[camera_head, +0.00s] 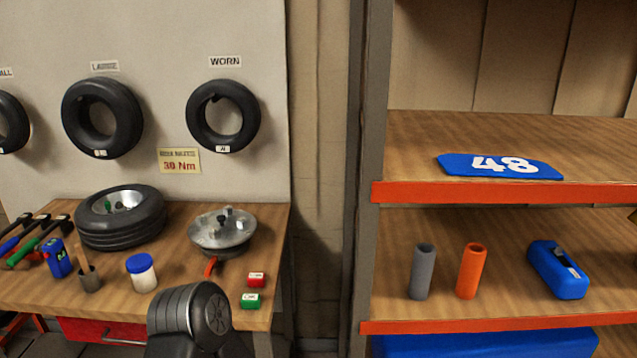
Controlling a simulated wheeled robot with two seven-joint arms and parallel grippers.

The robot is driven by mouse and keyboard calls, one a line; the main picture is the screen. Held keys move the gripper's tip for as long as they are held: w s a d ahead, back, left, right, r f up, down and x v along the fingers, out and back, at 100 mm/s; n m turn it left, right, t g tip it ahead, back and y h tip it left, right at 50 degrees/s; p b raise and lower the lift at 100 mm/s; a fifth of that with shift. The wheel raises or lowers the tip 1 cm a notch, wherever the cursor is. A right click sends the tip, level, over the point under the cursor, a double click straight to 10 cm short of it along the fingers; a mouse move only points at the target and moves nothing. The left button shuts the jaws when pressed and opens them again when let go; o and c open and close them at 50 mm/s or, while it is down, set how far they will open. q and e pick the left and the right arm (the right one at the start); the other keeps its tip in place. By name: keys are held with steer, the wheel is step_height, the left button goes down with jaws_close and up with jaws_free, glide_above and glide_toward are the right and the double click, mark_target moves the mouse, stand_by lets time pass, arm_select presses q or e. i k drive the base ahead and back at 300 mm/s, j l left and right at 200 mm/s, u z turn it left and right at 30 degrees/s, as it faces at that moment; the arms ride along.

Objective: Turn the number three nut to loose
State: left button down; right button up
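A silver metal wheel hub or rim part (205,232) sits on the wooden workbench (190,285), with small dark pieces standing on it. A tyre with a silver rim (118,238) lies flat to its left, with small dark and green pieces inside the rim. The nuts are too small to tell apart, and I cannot read any number three. A dark, rounded part of my own arm (190,312) rises at the bottom in front of the bench. Neither gripper's fingers show.
Tyres (222,115) hang behind. A shelf (480,325) stands right, holding grey and orange cylinders (471,270).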

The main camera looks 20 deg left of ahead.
mark_target(214, 233)
steer(key=k+j+z, duration=0.2)
steer(key=j, duration=0.15)
steer(key=j+z, duration=0.15)
steer(key=j, duration=0.25)
steer(key=k+j+z, duration=0.4)
steer(key=j, duration=0.2)
